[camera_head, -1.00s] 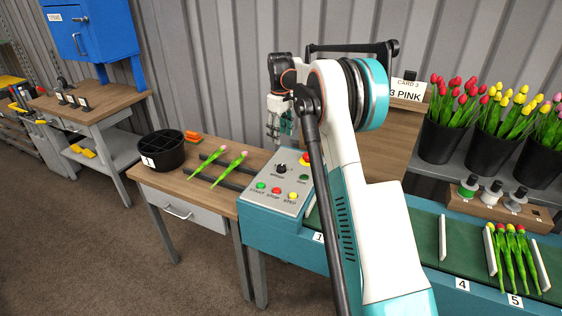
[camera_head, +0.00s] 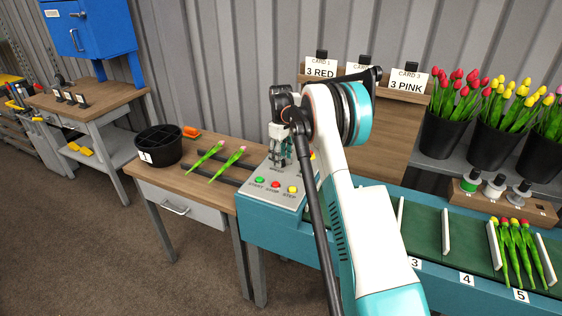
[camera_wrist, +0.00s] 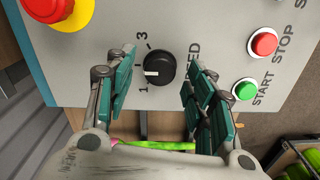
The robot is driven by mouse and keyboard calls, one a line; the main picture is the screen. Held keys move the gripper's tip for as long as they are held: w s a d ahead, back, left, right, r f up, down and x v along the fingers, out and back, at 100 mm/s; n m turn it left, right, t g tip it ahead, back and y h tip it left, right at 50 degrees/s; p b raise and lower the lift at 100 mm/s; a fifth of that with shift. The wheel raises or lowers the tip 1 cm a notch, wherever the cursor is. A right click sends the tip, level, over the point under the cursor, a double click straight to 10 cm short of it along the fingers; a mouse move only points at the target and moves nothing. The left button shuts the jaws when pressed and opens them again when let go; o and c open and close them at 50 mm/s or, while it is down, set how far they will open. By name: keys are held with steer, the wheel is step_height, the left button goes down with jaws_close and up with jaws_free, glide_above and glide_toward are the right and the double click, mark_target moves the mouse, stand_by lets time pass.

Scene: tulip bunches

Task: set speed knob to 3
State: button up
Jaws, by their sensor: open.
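The black round speed knob (camera_wrist: 160,68) is on the grey control panel (camera_wrist: 220,25) in the wrist view. Its white pointer mark points left, between the printed 1 and 3; I cannot tell the exact setting. My gripper (camera_wrist: 157,72) is open, with one teal finger on each side of the knob and a visible gap to it on both sides. In the head view my gripper (camera_head: 280,148) is over the panel and hides the knob.
The red-and-yellow emergency stop (camera_wrist: 60,10), the red STOP button (camera_wrist: 263,43) and the green START button (camera_wrist: 245,89) are near the knob. Two tulips (camera_head: 228,163) lie left of the panel, beside a black pot (camera_head: 155,152). The belt (camera_head: 425,225) is at right.

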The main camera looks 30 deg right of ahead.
steer(key=shift+f, duration=0.55)
steer(key=c, duration=1.1)
steer(key=shift+o, duration=0.2)
steer(key=shift+m, duration=0.4)
steer(key=m+p, duration=0.1)
steer(key=m, duration=0.4)
steer(key=shift+p, duration=0.35)
steer(key=m+p, duration=0.1)
steer(key=m, duration=0.5)
steer(key=shift+a, duration=0.1)
